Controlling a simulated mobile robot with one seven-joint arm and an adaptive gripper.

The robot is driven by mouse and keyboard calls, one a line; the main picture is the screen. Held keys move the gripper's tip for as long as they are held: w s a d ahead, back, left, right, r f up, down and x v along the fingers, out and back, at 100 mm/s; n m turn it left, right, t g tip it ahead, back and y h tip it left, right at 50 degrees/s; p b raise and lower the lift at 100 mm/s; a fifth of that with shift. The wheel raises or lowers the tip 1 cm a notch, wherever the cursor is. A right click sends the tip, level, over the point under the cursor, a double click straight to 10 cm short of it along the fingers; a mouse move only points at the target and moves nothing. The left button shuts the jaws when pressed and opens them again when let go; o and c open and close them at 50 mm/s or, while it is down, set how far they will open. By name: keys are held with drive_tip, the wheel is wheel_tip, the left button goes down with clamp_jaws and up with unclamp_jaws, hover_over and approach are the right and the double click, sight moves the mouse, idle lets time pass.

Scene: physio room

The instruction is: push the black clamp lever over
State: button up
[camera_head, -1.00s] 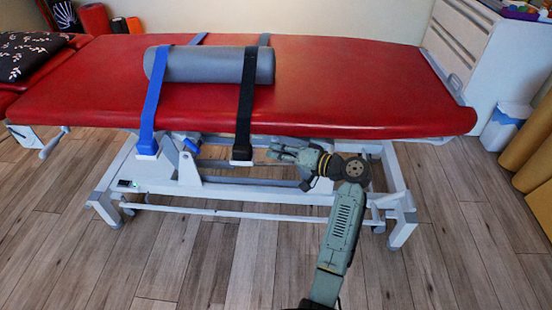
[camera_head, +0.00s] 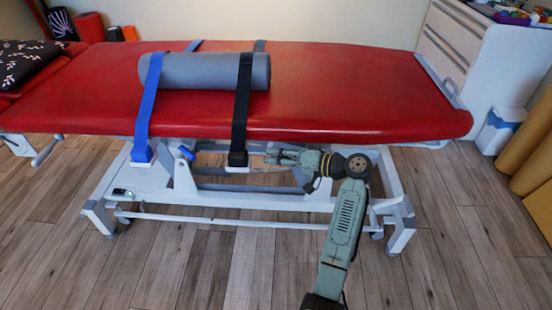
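A black strap (camera_head: 243,95) runs over the grey roll (camera_head: 205,71) and down the front of the red treatment table (camera_head: 350,95). It ends at a small pale fitting (camera_head: 237,161) below the table edge. I cannot make out a separate black clamp lever; it may be hidden by my gripper or too small to tell. My gripper (camera_head: 274,156) is just right of the strap's lower end, pointing left under the table edge. A narrow gap seems to lie between them. Whether its fingers are open or shut is unclear.
A blue strap (camera_head: 147,108) and a small blue part (camera_head: 186,153) are further left. The table's white frame (camera_head: 150,180) surrounds the gripper from below and behind. A white cabinet (camera_head: 470,45) and a bin (camera_head: 499,130) stand right. The wooden floor in front is clear.

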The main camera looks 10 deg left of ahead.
drive_tip(key=shift+o, duration=1.2)
drive_tip(key=v, duration=1.2)
